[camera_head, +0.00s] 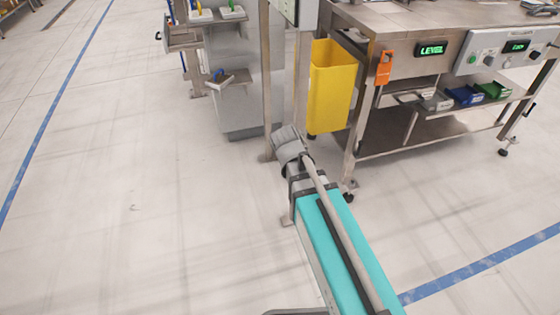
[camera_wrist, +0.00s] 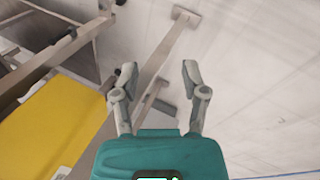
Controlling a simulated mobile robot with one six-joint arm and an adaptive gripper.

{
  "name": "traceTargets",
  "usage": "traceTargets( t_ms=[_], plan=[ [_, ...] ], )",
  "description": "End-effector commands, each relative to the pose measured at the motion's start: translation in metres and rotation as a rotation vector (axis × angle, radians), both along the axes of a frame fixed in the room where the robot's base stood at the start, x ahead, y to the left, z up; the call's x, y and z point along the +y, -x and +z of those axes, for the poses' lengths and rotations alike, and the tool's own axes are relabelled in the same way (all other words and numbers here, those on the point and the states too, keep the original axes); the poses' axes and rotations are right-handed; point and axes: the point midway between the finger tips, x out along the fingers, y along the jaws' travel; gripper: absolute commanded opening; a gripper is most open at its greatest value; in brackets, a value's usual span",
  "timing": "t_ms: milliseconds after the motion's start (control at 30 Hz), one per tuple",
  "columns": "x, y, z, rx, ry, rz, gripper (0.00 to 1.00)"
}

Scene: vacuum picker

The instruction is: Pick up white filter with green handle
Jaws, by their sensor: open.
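A small white filter (camera_head: 233,14) with what looks like a green handle sits at the top edge of the head view, on the grey stand. Another white piece (camera_head: 200,17) with a handle that looks blue and yellow is just left of it. A lower white piece (camera_head: 228,80) has a blue handle. My gripper (camera_wrist: 158,74) is open and empty in the wrist view, with floor and metal frame parts behind it. The filter does not show in the wrist view. My gripper's fingers cannot be made out in the head view.
A yellow bin (camera_head: 331,88) hangs beside a metal workbench (camera_head: 420,22) at right; the bin also fills the wrist view's left side (camera_wrist: 50,125). A metal post (camera_head: 266,75) stands between the bin and the grey stand (camera_head: 240,110). The floor at left is clear.

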Motion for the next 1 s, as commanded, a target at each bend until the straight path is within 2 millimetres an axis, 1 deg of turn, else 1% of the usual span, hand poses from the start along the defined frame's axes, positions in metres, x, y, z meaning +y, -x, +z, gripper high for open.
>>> traceTargets(
  t_ms=[33, 200, 400, 500, 700, 1000],
  plan=[
    [-0.013, 0.010, 0.002, 0.010, -0.038, -0.064, 0.57],
    [-0.043, 0.036, 0.001, 0.046, -0.173, -0.274, 0.57],
    [-0.064, 0.059, 0.003, 0.080, -0.292, -0.464, 0.57],
    [-0.073, 0.065, 0.004, 0.090, -0.328, -0.524, 0.57],
    [-0.077, 0.070, 0.005, 0.100, -0.355, -0.566, 0.57],
    [-0.076, 0.069, 0.005, 0.100, -0.354, -0.564, 0.57]
  ],
)
